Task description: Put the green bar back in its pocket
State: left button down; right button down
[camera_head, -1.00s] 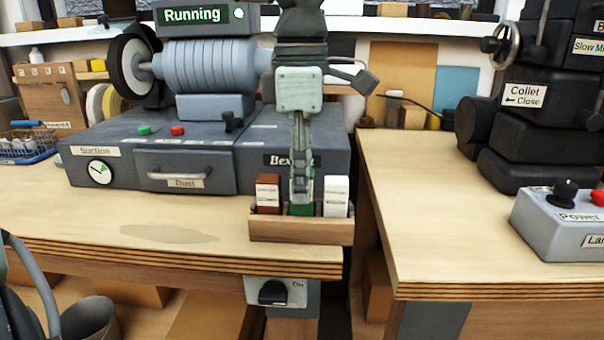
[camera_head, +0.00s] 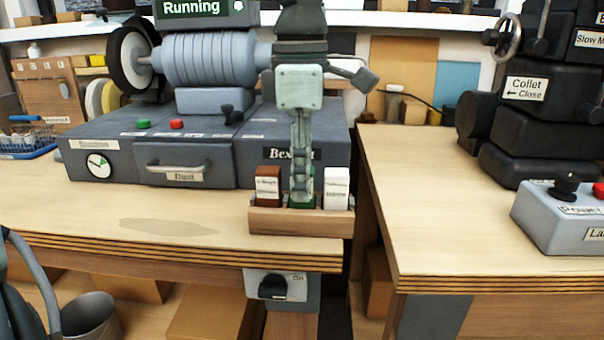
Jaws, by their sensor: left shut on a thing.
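The green bar (camera_head: 309,187) stands in the middle of a small wooden rack (camera_head: 300,222), between a red-brown bar (camera_head: 267,184) and a white bar (camera_head: 336,187). My left gripper (camera_head: 302,190) points straight down over the rack and is shut on the green bar. The gripper hides much of the bar. The bar's lower end is behind the rack's front wall, so I cannot tell how deep it sits. My right gripper is not in view.
The rack sits at the bench's (camera_head: 80,215) front right corner, before a grey machine (camera_head: 190,150) marked "Running". A gap separates this bench from the right bench (camera_head: 440,220), which bears a black machine (camera_head: 540,120) and a control box (camera_head: 565,215).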

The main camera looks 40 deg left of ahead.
pick_arm(q)
jog(key=shift+f, duration=0.1)
jog(key=c, duration=1.2)
grip_release()
notch_tip(320, 180, up, 12)
jog(key=shift+r, duration=0.1)
